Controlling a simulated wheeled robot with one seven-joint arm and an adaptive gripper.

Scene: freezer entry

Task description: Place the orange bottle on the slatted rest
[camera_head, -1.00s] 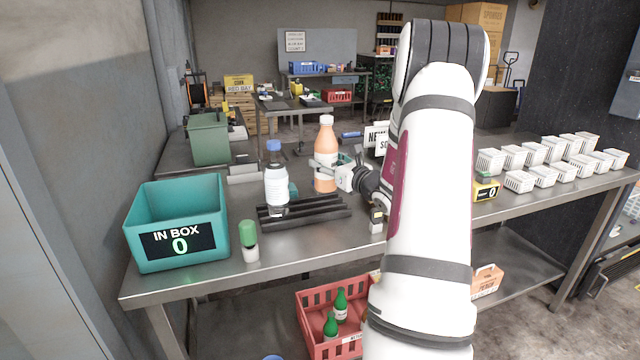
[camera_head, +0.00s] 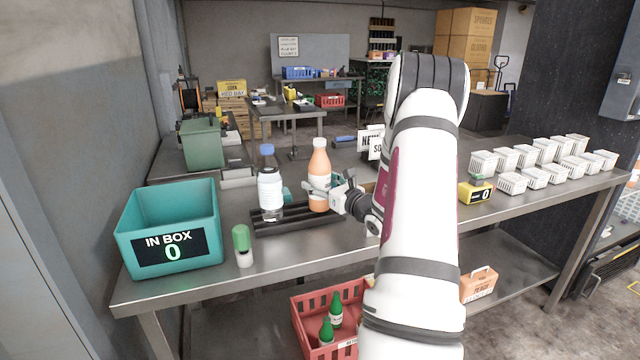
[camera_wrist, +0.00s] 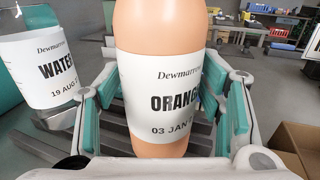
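The orange bottle (camera_head: 319,178) has a white cap and a white label, and it is upright at the right part of the dark slatted rest (camera_head: 290,224). Its base is at or just above the slats; I cannot tell whether it touches. My gripper (camera_head: 321,187) is around the bottle from the right. In the wrist view the teal finger pads flank the orange bottle (camera_wrist: 160,30), and the far pads appear against its sides. Slats of the rest show below it (camera_wrist: 65,155). The bottle's far side is hidden.
A water bottle (camera_head: 270,190) with a blue cap stands on the left part of the rest. A small green-capped bottle (camera_head: 242,246) and a teal in box (camera_head: 205,237) are left. White baskets (camera_head: 510,183) fill the right side. A red crate (camera_head: 300,325) sits below.

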